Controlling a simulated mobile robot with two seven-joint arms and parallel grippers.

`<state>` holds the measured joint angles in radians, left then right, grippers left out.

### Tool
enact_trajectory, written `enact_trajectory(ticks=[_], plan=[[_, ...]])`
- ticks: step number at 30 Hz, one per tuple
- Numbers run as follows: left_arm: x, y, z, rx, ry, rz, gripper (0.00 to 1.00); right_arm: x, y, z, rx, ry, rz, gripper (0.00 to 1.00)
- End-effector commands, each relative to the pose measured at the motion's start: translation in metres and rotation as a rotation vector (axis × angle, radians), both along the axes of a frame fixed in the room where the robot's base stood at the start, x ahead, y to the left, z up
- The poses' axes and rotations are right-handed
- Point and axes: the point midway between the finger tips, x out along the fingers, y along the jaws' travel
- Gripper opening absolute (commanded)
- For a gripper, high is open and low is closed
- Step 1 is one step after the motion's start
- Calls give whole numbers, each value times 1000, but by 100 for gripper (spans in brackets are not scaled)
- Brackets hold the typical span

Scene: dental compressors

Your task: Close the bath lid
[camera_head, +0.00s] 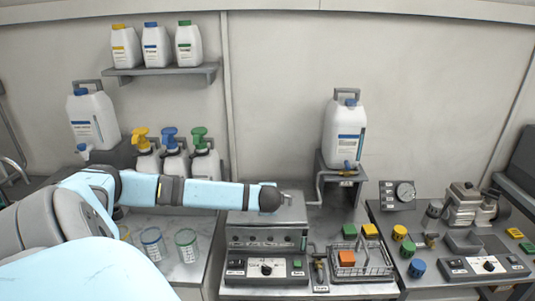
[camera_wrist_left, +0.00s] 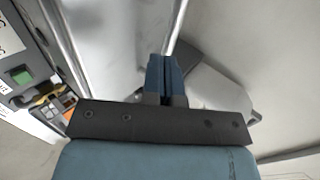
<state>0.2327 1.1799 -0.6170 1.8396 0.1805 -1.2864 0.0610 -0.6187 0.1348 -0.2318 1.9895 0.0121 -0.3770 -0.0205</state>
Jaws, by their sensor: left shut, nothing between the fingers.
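The bath (camera_head: 250,238) is a grey metal box at the bottom middle of the head view, with a control panel (camera_head: 267,268) in front. A pale metal surface that looks like its lid (camera_head: 285,215) shows above the front face; how far it is open I cannot tell. My left arm reaches across from the left, its dark wrist end over the top of the bath. In the head view the fingers are hidden or too small to make out. In the left wrist view my left gripper (camera_wrist_left: 166,75) is shut and empty, beside a metal edge. My right gripper is not in view.
A wire basket (camera_head: 362,262) with coloured blocks stands right of the bath. A white canister (camera_head: 345,135) stands on a raised stand behind. Pump bottles (camera_head: 175,163) and clear beakers (camera_head: 187,245) are on the left. Knobs and instruments fill the right bench.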

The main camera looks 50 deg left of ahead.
Motion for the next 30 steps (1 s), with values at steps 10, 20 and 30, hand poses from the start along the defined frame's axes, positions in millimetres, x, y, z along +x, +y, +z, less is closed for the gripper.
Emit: enact_trajectory(ticks=[10, 20, 30], plan=[[-10, -12, -37, 55, -44, 1, 0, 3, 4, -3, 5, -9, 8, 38], [-12, -15, -52, 56, -44, 1, 0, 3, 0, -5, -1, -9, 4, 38], [-13, -16, -56, 54, -40, 0, 0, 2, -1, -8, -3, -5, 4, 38]])
